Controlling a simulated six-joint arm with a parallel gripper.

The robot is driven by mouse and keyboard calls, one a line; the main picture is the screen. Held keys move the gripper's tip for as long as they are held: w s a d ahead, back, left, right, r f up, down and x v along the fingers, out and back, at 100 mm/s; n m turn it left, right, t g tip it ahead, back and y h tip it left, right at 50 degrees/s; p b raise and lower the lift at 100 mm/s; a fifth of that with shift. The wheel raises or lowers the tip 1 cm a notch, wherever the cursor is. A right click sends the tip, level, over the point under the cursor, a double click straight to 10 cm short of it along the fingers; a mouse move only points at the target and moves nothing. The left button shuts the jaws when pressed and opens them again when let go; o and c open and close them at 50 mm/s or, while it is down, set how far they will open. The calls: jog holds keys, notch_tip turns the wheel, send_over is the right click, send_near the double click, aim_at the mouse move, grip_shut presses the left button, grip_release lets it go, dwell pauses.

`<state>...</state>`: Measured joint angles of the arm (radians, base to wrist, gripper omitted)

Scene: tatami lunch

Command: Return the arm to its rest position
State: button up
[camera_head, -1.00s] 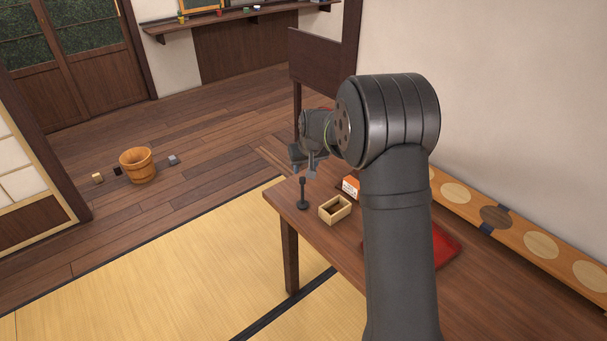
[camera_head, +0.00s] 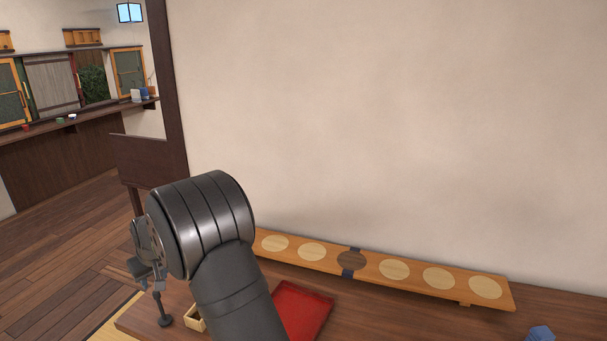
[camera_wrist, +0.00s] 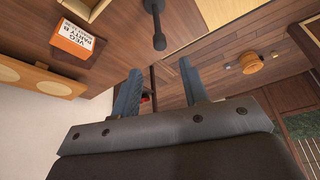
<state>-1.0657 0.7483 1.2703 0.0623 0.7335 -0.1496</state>
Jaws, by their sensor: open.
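My arm's gripper (camera_head: 145,270) shows in the head view beside the left end of the wooden table, close to a small dark stand (camera_head: 164,319). My upper arm crosses in front of the table. In the wrist view my gripper (camera_wrist: 160,82) has its two blue-grey fingers spread apart with nothing between them. The dark stand (camera_wrist: 158,40) shows beyond the fingertips, apart from them.
A small wooden box (camera_head: 194,322) is partly hidden by my arm, beside a red tray (camera_head: 303,308). A long board with round inlays (camera_head: 395,268) lies along the wall. An orange-and-white labelled box (camera_wrist: 76,39) and a wooden bucket (camera_wrist: 250,63) show in the wrist view.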

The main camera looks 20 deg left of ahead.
jog(key=x, duration=0.9)
jog(key=shift+f, duration=0.1)
jog(key=shift+a, duration=0.15)
jog(key=shift+r, duration=1.3)
jog(key=shift+f, duration=0.1)
